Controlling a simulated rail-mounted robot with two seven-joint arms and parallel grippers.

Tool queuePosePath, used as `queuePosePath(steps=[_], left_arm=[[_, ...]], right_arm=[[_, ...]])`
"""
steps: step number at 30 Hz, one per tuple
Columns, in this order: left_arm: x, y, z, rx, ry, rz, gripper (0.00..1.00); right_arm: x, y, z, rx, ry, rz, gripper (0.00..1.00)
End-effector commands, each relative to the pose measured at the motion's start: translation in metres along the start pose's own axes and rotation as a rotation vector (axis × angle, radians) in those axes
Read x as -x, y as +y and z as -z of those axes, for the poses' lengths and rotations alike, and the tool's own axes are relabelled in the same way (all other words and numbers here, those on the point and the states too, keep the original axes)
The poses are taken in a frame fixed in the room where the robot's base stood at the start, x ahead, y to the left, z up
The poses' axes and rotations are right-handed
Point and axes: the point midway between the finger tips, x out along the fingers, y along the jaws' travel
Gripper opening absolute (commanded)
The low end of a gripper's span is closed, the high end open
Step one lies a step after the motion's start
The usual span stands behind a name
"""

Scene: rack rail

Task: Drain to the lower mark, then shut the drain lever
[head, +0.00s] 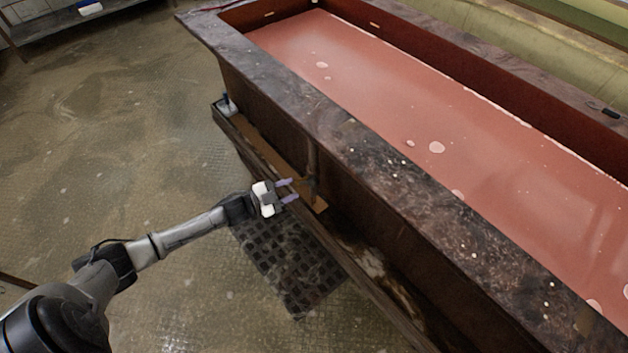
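A long dark tank (410,195) holds reddish liquid (400,110) with several pale foam patches; its surface lies below the rim. My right gripper is not in view.
A dark ledge (255,155) runs along the tank's near side, with a small grey fitting (227,104) at its far end. A dark floor grate (290,262) lies below my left gripper. The wet floor (110,140) to the left is clear. A low shelf (70,22) stands at the back left.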

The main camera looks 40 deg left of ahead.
Motion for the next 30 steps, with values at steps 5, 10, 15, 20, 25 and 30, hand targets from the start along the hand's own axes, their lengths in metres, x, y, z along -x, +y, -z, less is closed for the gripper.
queuePosePath(steps=[5,10,15,20,25,30], left_arm=[[-0.035,0.001,-0.001,0.001,0.004,0.002,0.38],[-0.060,0.001,-0.001,-0.001,0.003,0.001,0.38],[-0.077,0.001,-0.001,0.001,0.002,0.001,0.38],[-0.085,0.001,0.000,0.001,0.002,0.000,0.38],[-0.087,0.001,0.000,0.001,0.001,0.000,0.38],[-0.087,0.000,0.000,0.001,0.001,0.000,0.38]], right_arm=[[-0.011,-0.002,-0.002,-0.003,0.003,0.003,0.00],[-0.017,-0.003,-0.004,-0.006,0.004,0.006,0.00],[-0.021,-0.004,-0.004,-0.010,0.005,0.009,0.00],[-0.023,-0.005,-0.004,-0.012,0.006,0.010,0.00],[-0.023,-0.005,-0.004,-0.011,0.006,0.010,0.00],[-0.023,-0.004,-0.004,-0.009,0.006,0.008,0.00]])
